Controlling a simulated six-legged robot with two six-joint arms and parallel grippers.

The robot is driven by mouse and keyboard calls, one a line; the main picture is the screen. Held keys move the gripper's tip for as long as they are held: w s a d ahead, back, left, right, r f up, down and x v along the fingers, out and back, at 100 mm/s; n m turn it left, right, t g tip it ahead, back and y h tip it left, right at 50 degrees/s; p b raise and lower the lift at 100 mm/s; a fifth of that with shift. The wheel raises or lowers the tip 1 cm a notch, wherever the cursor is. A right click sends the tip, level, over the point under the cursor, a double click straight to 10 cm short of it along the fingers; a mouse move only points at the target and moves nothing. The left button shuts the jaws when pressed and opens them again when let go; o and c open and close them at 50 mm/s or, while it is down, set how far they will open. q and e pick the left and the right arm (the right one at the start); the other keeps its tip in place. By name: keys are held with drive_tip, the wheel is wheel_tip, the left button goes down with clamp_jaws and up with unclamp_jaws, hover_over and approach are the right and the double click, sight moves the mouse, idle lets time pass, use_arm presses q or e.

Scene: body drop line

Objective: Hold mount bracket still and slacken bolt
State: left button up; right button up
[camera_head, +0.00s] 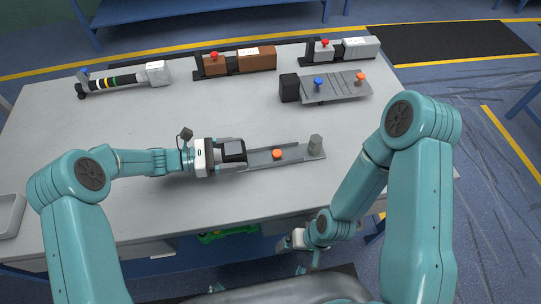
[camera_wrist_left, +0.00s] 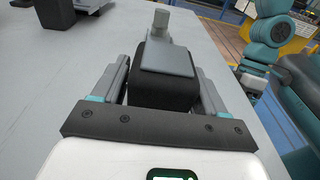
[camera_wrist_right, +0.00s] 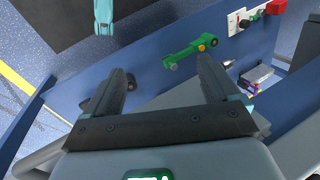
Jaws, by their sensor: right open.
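The mount bracket (camera_head: 258,157) is a long grey plate lying on the table, with a dark block at its left end and a grey post at its right end. An orange-headed bolt (camera_head: 277,153) stands on it near the middle. My left gripper (camera_head: 232,152) is shut on the dark block, one finger on each side; the left wrist view shows the block (camera_wrist_left: 165,75) between the fingers. The bolt is hidden in that view. My right gripper (camera_head: 300,250) is low beyond the table's front edge, open and empty, well apart from the bracket.
A second plate (camera_head: 345,88) with blue and orange heads lies behind right. Brown (camera_head: 250,60) and grey (camera_head: 358,48) units with red knobs stand at the back, a striped tool (camera_head: 115,79) back left. Below the table is a green tool (camera_wrist_right: 190,50).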

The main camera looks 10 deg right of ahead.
use_arm(q)
drive_tip(key=shift+r, duration=0.1)
drive_tip(key=c, duration=1)
drive_tip(key=shift+c, duration=0.2)
drive_tip(key=shift+s+f+b, duration=0.1)
drive_tip(key=shift+f+b, duration=0.2)
